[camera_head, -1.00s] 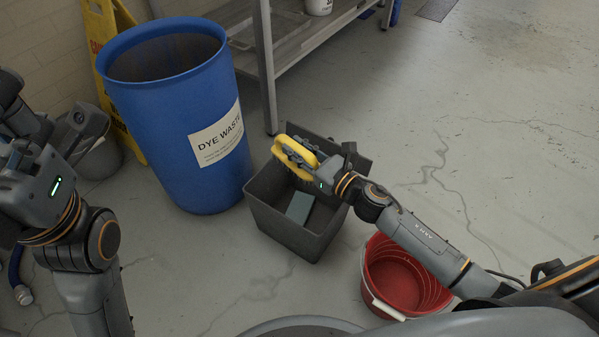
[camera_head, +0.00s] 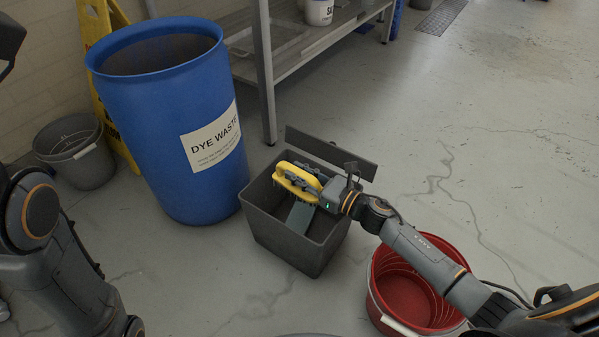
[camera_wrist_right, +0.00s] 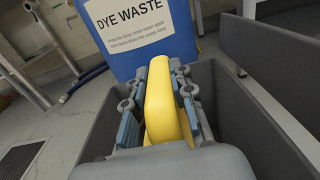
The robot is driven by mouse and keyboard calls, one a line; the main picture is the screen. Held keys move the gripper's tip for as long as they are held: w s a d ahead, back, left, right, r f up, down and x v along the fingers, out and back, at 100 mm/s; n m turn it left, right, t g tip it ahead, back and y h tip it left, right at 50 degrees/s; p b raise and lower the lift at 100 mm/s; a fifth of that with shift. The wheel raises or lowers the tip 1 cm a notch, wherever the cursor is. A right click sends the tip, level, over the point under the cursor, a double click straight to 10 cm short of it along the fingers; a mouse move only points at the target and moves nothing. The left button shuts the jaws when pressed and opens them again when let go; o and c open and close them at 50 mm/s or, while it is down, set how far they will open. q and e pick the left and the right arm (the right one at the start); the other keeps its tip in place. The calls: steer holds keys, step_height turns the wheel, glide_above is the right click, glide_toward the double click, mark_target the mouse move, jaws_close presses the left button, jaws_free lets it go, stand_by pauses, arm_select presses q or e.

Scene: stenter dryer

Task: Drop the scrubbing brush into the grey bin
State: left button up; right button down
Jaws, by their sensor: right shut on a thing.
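The yellow scrubbing brush (camera_head: 291,174) is held in my right gripper (camera_head: 300,184), over the open mouth of the grey bin (camera_head: 288,244). In the right wrist view the brush (camera_wrist_right: 160,100) stands between the two closed fingers of the gripper (camera_wrist_right: 160,108), and the bin's dark wall (camera_wrist_right: 245,115) shows around them. The brush's bristle side is mostly hidden. A flat grey-green object (camera_head: 300,216) lies inside the bin, partly covered by the gripper. My left arm shows at the left edge, but its gripper is out of the picture.
A blue dye waste drum (camera_head: 170,140) stands just left of the bin. A red bucket (camera_head: 408,290) is at its right, under my right forearm. A grey round bucket (camera_head: 85,170), a yellow sign (camera_head: 92,25) and a metal shelf (camera_head: 300,55) are behind. Floor at right is clear.

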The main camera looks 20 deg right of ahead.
steer(key=c, duration=1.1)
jaws_free()
steer(key=shift+o, duration=0.2)
step_height(320, 180, up, 10)
steer(key=shift+r, duration=0.1)
